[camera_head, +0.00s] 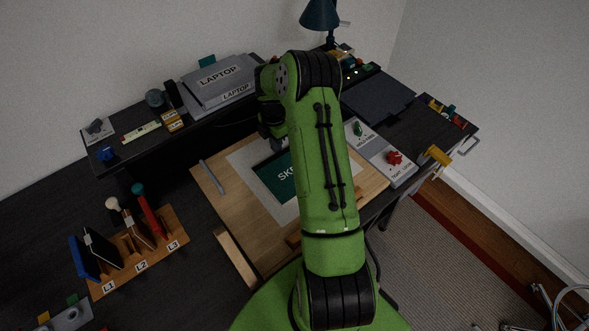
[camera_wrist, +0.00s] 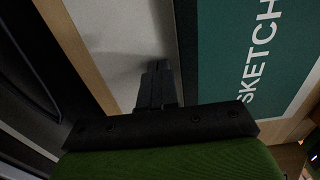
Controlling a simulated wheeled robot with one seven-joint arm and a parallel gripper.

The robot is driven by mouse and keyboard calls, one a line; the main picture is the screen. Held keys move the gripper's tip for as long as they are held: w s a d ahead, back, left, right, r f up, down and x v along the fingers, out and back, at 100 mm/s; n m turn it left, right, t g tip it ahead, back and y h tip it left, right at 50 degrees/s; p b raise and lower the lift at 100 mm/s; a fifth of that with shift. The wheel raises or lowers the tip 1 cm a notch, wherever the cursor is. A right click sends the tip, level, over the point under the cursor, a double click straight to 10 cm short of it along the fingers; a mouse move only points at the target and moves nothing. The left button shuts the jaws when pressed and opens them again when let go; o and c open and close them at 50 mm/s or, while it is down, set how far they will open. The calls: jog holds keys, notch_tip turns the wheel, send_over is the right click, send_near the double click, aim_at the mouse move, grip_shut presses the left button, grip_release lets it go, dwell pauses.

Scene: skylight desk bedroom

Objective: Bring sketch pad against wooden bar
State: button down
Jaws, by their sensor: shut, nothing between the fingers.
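The dark green sketch pad (camera_head: 272,175) lies flat on a pale grey sheet (camera_head: 248,160) on the wooden desk board, its right part hidden by my arm. In the wrist view the pad (camera_wrist: 235,55) is at the right, with white lettering. My gripper (camera_wrist: 158,68) is shut and empty, over the pale sheet to the left of the pad in that view. In the head view my gripper (camera_head: 275,142) is by the pad's far edge. A wooden strip (camera_head: 237,258) stands at the board's front left; I cannot tell whether it is the task's bar.
A grey rod (camera_head: 212,177) lies on the board's left part. A control panel (camera_head: 385,155) with red and green knobs stands to the right. A laptop (camera_head: 222,80) and small items sit on the rear shelf. A labelled wooden rack (camera_head: 140,262) stands at the left.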

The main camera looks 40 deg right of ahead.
aim_at(289, 160)
jog(key=shift+r, duration=0.15)
dwell(0.3)
jog(key=shift+s, duration=0.2)
jog(key=shift+s+b, duration=0.35)
jog(key=shift+s, duration=0.95)
jog(key=shift+s, duration=0.2)
jog(key=shift+s+a+b, duration=0.15)
jog(key=shift+s+b, duration=0.3)
jog(key=shift+s, duration=1.1)
jog(key=shift+s+a+f+b, duration=0.15)
jog(key=shift+s+b, duration=0.2)
jog(key=shift+s, duration=0.35)
jog(key=shift+s+d+f+b, duration=0.15)
jog(key=shift+s+b, duration=0.15)
jog(key=shift+s, duration=0.35)
jog(key=shift+w+r+p, duration=0.2)
jog(key=shift+r+p, duration=0.6)
jog(key=shift+r, duration=0.25)
jog(key=shift+w+r+p, duration=0.15)
jog(key=shift+r+p, duration=0.65)
jog(key=shift+r, duration=0.2)
jog(key=shift+w+r+p, duration=0.25)
jog(key=shift+r+p, duration=0.35)
jog(key=shift+r, duration=0.2)
jog(key=shift+w+r+p, duration=0.2)
jog(key=shift+r+p, duration=0.45)
jog(key=shift+r, duration=0.1)
jog(key=shift+w+r+p, duration=0.25)
jog(key=shift+r+p, duration=0.35)
jog(key=shift+r, duration=0.2)
